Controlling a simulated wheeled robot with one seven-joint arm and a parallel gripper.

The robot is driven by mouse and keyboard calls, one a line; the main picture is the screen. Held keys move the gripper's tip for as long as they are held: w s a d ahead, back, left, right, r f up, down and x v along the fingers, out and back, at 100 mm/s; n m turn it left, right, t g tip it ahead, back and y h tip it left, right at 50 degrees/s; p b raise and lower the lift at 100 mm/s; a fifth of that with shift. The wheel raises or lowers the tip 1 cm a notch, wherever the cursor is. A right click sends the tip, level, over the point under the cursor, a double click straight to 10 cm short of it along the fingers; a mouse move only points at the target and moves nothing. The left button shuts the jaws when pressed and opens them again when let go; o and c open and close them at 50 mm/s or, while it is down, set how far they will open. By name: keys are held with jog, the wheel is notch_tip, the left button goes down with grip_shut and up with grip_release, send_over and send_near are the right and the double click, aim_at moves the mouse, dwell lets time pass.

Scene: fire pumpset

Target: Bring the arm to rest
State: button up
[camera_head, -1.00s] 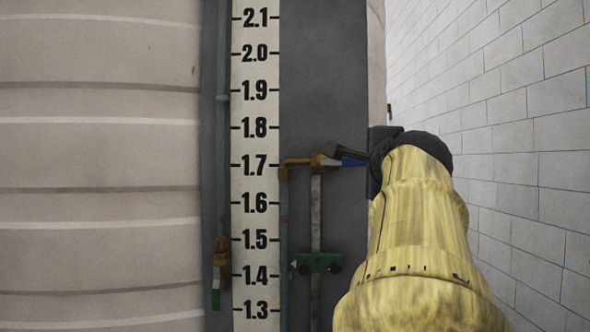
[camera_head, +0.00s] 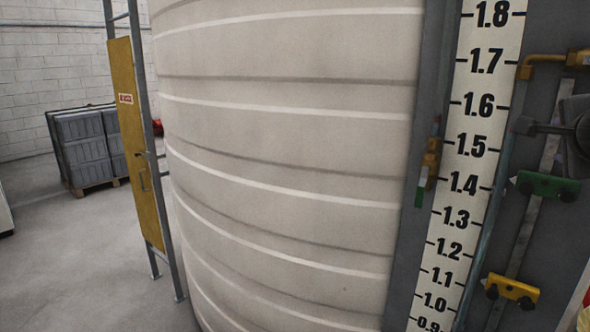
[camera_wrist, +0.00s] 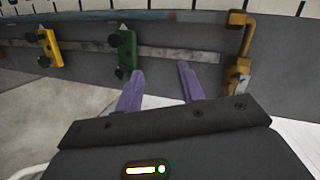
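My gripper (camera_wrist: 160,72) shows in the wrist view as two purple fingers, spread apart with nothing between them. It is open, in front of the grey panel, near a green clamp (camera_wrist: 126,48) and a yellow pipe elbow (camera_wrist: 241,50). The fingertips appear apart from both. In the head view only a dark part of my arm's end shows at the right edge, beside the level scale (camera_head: 478,130); most of my arm is out of frame there.
A large pale ribbed tank (camera_head: 280,150) fills the middle of the head view. The green clamp (camera_head: 548,186), a yellow clamp (camera_head: 512,289) and a yellow pipe (camera_head: 545,66) sit right of the scale. A yellow ladder panel (camera_head: 136,140) and a grey pallet stack (camera_head: 88,148) stand left, with open floor.

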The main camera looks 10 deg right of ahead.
jog(key=w+a+f+n+g+y, duration=0.1)
jog(key=w+a+f+n+y, duration=0.3)
jog(key=a+f, duration=0.6)
jog(key=w+a+f+n+g+y, duration=0.25)
jog(key=w+a+f+n, duration=0.45)
jog(key=f, duration=0.8)
jog(key=s+a+f+n+g+y, duration=0.1)
jog(key=s+a+f+n, duration=0.4)
jog(key=a+f, duration=0.5)
jog(key=s+a+f+n+g+y, duration=0.2)
jog(key=s+a+f+n+g, duration=0.2)
jog(key=a+f, duration=0.6)
jog(key=s+f+n, duration=0.1)
jog(key=s+n, duration=0.1)
jog(key=n, duration=0.1)
jog(key=shift+f+n, duration=0.15)
jog(key=shift+n, duration=0.15)
jog(key=shift+w, duration=0.1)
